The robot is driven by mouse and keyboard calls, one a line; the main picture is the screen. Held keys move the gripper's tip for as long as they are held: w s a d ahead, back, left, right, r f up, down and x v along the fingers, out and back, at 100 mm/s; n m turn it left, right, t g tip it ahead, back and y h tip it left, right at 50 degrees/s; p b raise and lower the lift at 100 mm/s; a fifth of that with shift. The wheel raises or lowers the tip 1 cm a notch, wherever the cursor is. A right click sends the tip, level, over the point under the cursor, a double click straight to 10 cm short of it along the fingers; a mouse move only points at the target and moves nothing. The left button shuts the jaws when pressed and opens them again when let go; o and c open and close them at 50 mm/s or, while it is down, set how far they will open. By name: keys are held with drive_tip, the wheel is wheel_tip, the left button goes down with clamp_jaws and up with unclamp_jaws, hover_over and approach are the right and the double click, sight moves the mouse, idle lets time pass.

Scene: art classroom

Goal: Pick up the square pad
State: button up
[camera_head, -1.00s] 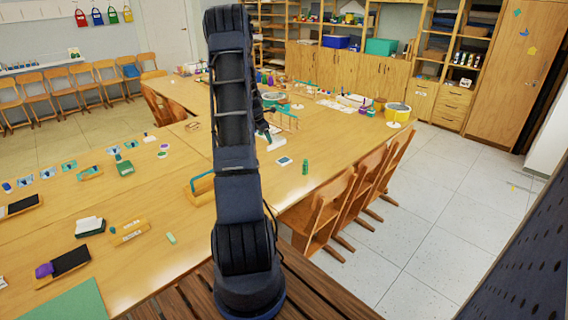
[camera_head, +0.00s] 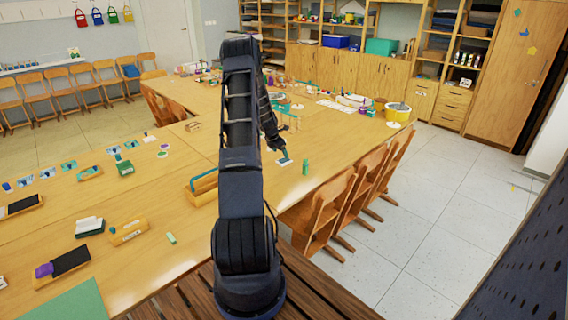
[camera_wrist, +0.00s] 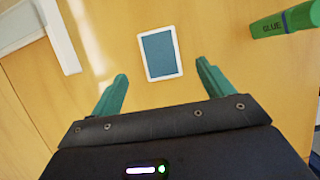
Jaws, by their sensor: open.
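The square pad (camera_wrist: 159,54) is a blue-grey rectangle with a white border, lying flat on the wooden table in the wrist view. In the head view the pad (camera_head: 285,162) is small and sits just below my gripper (camera_head: 282,152), partly covered by it. In the wrist view my gripper (camera_wrist: 160,88) is open, with its green fingers on either side of the pad's lower end. Nothing is between the fingertips but bare table and the pad's near edge beyond. I cannot tell the exact height of the fingers above the pad.
A white object (camera_wrist: 58,36) is at the wrist view's upper left. Wooden chairs (camera_head: 318,210) line the table's right edge.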

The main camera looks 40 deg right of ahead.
sight(284, 160)
drive_tip(key=shift+x, duration=2.85)
drive_tip(key=shift+a, duration=0.1)
drive_tip(key=shift+c, duration=0.2)
drive_tip(key=c, duration=1.1)
